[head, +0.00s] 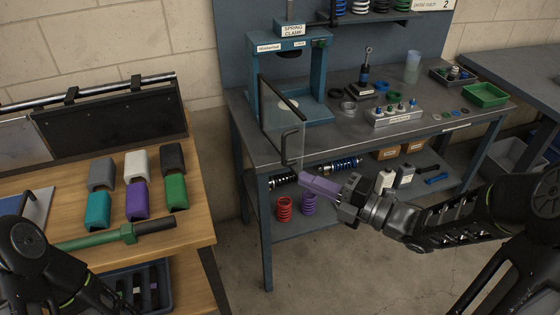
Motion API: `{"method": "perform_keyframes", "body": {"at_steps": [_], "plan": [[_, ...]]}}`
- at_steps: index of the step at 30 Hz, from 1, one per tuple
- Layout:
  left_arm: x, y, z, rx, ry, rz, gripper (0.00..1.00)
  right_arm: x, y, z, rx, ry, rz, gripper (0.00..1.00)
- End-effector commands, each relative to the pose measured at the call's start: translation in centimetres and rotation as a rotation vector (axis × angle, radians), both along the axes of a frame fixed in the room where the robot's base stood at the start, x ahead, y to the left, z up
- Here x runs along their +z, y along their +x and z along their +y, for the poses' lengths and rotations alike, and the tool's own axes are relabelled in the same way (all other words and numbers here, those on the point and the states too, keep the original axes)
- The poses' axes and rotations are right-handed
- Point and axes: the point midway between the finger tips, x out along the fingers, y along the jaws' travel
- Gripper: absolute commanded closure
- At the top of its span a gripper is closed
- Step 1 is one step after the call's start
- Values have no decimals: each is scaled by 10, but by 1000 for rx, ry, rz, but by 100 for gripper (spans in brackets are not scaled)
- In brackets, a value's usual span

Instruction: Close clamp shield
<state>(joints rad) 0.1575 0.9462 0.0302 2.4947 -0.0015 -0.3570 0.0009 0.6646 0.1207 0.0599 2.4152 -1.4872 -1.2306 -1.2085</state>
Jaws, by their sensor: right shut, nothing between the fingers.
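The clamp shield is a clear panel (306,143) with a dark frame edge. It stands swung out from the blue spring clamp stand (258,85), over the bench's front left edge. A black bent handle (284,148) is on the panel. My right gripper (303,184) reaches in from the right with purple fingers. It is shut and empty, its tips just below and right of the handle's lower end; I cannot tell whether they touch. Of my left arm only dark links show at lower left; its gripper is out of view.
The metal bench (345,133) holds a fixture block (394,115) and a green tray (485,95). Red and purple springs and shock absorbers lie on its lower shelf. A wooden table (190,235) at left holds coloured blocks and a green tool (95,239). Open floor lies between.

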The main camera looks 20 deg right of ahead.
Motion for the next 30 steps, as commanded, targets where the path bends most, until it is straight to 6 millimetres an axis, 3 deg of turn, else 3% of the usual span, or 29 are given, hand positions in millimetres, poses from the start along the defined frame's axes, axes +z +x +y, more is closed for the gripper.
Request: {"method": "perform_keyframes", "body": {"at_steps": [14,28,30], "plan": [[4,-1,1,2,1,2,68,1,12,12,2,4,5,100],[24,-1,1,1,1,3,68,2,77,71,2,5,7,100],[31,-1,0,1,0,4,68,3,82,53,-6,3,7,100]]}}
